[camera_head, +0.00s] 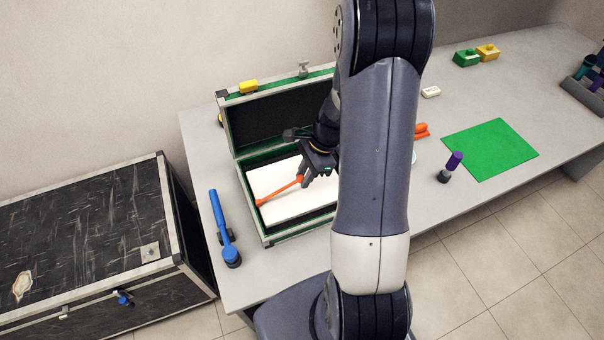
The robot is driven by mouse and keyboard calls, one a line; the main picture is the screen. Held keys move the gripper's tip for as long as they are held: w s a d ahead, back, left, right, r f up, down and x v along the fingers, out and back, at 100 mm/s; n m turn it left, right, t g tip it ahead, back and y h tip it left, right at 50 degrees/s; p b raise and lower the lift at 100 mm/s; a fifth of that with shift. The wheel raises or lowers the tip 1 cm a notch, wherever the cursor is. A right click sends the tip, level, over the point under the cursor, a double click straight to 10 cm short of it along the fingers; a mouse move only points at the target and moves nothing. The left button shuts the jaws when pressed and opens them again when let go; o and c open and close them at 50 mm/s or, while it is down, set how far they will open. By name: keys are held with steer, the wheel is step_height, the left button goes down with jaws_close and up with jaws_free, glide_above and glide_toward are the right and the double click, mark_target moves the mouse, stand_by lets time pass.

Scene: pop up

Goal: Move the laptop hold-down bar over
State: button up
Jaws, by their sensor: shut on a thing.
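The orange hold-down bar (281,191) lies slantwise over the white laptop (272,182) inside the open green-trimmed case (283,237). Its rounded near-left end is close to the case's left wall. My gripper (305,180) is over the laptop and shut on the bar's upper right end. My arm hides the right part of the case and laptop. I cannot tell whether the bar touches the laptop.
The case's lid (276,112) stands open behind. A blue bar-shaped tool (221,219) lies left of the case. A purple-handled tool (452,165) and green mat (491,149) are at right. A black trunk (90,240) stands left of the table (250,283).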

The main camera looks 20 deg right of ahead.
mark_target(303, 190)
steer(key=shift+d+f, duration=0.1)
steer(key=shift+f, duration=0.1)
steer(key=shift+d+f+b, duration=0.2)
steer(key=shift+f+b, duration=0.5)
steer(key=shift+f, duration=0.25)
steer(key=shift+d+f+b, duration=0.15)
steer(key=shift+f+b, duration=0.55)
steer(key=shift+f, duration=0.2)
steer(key=o, duration=0.8)
steer(key=shift+r, duration=0.1)
steer(key=shift+o, duration=0.2)
steer(key=shift+r, duration=0.1)
steer(key=v, duration=1)
steer(key=shift+r, duration=0.25)
